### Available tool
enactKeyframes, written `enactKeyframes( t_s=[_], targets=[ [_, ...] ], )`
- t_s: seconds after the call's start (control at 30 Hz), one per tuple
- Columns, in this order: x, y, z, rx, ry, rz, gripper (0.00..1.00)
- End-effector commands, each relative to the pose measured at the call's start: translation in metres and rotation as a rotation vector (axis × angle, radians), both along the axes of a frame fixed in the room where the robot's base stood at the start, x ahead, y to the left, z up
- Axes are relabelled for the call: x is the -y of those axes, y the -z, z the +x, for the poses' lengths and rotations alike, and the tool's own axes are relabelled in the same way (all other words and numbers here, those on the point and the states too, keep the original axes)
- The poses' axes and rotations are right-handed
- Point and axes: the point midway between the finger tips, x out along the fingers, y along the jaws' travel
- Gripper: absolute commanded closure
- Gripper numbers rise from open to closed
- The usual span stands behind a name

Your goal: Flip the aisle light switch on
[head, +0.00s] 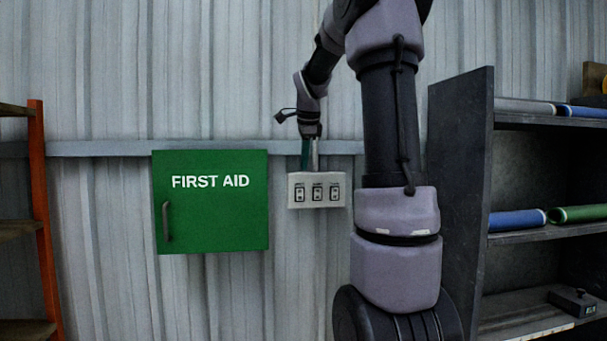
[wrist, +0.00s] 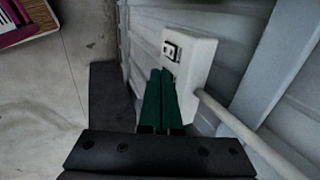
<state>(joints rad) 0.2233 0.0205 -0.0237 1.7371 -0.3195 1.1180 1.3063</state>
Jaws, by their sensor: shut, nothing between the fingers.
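A pale switch box (head: 317,190) with three dark-framed switches in a row is mounted on the corrugated wall. Its labels are too small to read, so I cannot tell which switch is the aisle one. The box also shows in the wrist view (wrist: 197,62), with one switch (wrist: 172,50) visible; the others are hidden. My gripper (head: 305,166) points down at the top edge of the box in the head view. In the wrist view its green fingers (wrist: 161,73) are together and empty, close beside the front of the box. I cannot tell whether they touch it.
A grey conduit (wrist: 245,130) runs from the box beside my fingers. A green first aid cabinet (head: 212,225) hangs left of the box. A dark shelf unit (head: 461,200) with rolls stands right. An orange-framed rack (head: 46,230) is at far left.

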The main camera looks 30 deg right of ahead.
Motion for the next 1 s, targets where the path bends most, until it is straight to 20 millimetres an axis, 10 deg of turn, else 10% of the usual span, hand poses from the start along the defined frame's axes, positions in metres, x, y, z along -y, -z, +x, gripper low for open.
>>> enactKeyframes(
  t_s=[0.3,1.0],
  targets=[
    [-0.003,-0.038,-0.006,0.002,0.000,0.000,1.00],
    [-0.015,-0.041,-0.021,0.008,-0.074,-0.017,1.00]
  ],
)
